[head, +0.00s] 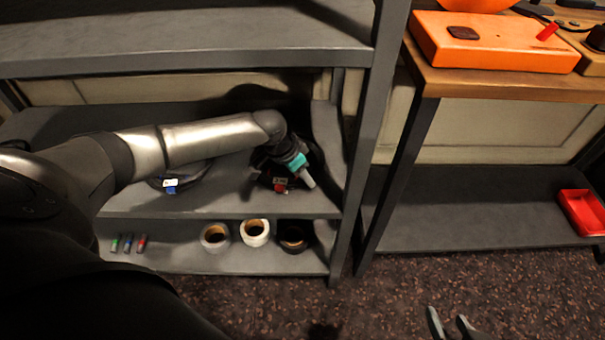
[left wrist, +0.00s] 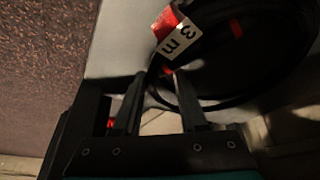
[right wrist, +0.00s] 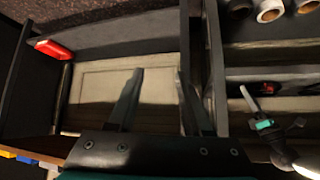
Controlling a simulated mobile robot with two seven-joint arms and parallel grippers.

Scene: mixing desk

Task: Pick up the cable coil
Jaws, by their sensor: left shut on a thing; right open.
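A black cable coil with a red tie and a white "3 m" label (left wrist: 180,35) fills the upper right of the left wrist view. In the head view its red tag (head: 280,186) shows on the middle shelf, with much of the coil dark and hidden by my arm. My left gripper (head: 309,181) reaches into the shelf, shut on the coil's edge; in the left wrist view the fingers (left wrist: 158,85) are on its near rim. The coil seems to be at shelf level. My right gripper (head: 449,320) is open and empty above the carpet.
A second coil with a blue tag (head: 170,185) lies to the left on the same shelf (head: 225,203). Tape rolls (head: 255,233) and small coloured items (head: 128,243) sit on the shelf below. The upper shelf (head: 190,45) overhangs. A red tray (head: 582,212) is at the right.

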